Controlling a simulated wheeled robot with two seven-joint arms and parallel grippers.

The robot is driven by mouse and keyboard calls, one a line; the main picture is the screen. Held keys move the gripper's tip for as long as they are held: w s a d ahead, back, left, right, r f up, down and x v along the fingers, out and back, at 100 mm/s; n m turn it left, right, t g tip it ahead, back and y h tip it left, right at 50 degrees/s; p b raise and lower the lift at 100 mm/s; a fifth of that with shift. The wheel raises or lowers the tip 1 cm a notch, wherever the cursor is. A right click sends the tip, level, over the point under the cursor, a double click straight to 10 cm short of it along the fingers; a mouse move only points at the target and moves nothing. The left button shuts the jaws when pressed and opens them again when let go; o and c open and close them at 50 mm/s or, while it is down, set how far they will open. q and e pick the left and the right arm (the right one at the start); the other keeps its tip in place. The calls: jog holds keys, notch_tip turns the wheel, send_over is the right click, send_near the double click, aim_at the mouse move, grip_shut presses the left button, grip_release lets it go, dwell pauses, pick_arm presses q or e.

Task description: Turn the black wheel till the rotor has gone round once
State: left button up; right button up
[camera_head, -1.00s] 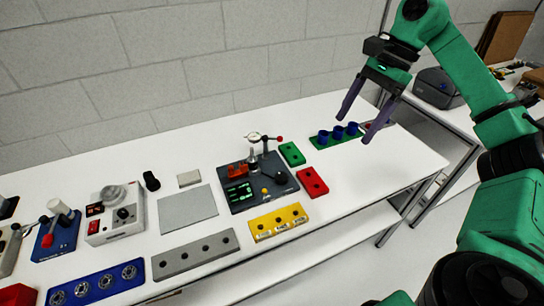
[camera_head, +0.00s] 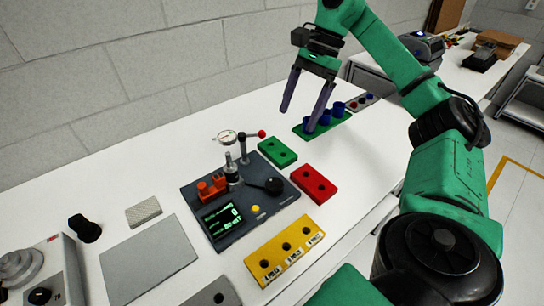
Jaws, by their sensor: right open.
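A dark grey encoder unit (camera_head: 216,240) stands on the white table in the middle of the head view. The black wheel (camera_head: 273,186), a small round knob, sits at its right side. An upright silver shaft part (camera_head: 232,170) stands near the middle of the unit; I cannot tell for sure if this is the rotor. An orange block (camera_head: 212,187) sits beside it, and a lit green display (camera_head: 220,218) shows a 0. My right gripper (camera_head: 297,121) is open and empty, pointing down, above and behind the unit, apart from the wheel. My left gripper is out of view.
A green rack (camera_head: 322,126) with blue cups lies behind, beneath my right gripper.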

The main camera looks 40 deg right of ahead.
jog(key=b, duration=0.5)
send_near(275, 184)
jog(key=b+x, duration=0.8)
jog(key=b, duration=0.4)
jog(key=shift+a+f, duration=0.15)
jog(key=shift+f, duration=0.15)
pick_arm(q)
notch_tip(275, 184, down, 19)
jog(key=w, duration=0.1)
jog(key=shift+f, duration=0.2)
pick_arm(e)
jog(key=shift+r, duration=0.1)
jog(key=c, duration=1.4)
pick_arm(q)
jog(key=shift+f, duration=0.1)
pick_arm(e)
jog(key=shift+m, duration=0.3)
